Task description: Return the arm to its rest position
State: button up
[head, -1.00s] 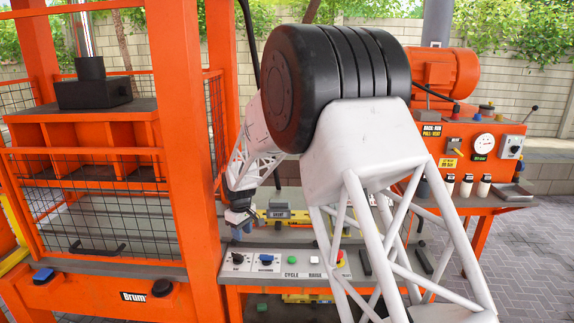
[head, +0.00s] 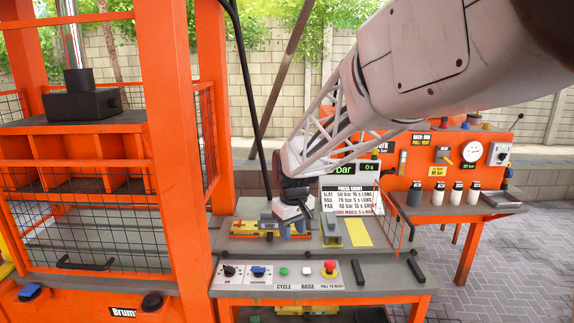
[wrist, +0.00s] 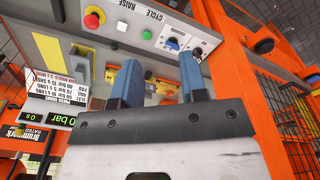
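My gripper (head: 292,228) hangs at the end of my white arm, over the grey bench behind the control panel. In the wrist view my gripper (wrist: 160,78) shows two blue fingers standing apart, with nothing held between them. The control panel (head: 300,275) with its knobs, green and white buttons and red emergency button lies below and in front of the gripper in the head view. My arm reaches down from the upper right and covers part of the machine at the right.
The orange press frame (head: 177,150) with mesh sides (head: 75,232) stands at left. A press chart (head: 350,199) and pressure display (head: 355,168) stand behind the bench. An orange gauge console (head: 445,165) with a shelf of bottles is at right. Paved floor (head: 505,250) is clear at lower right.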

jog(key=s+d+r+m, duration=0.2)
jog(key=s+d, duration=0.4)
jog(key=s, duration=0.3)
jog(key=s+d+r+m, duration=0.25)
jog(key=s+d, duration=0.25)
jog(key=s, duration=0.3)
jog(key=s+d+f+m, duration=0.1)
jog(key=s+d, duration=0.2)
jog(key=s, duration=0.6)
jog(key=s+d+f+m+t, duration=0.1)
jog(key=s+d, duration=0.2)
jog(key=s, duration=0.5)
jog(key=shift+s, duration=0.35)
jog(key=shift+w+m, duration=0.1)
jog(key=shift+m, duration=0.15)
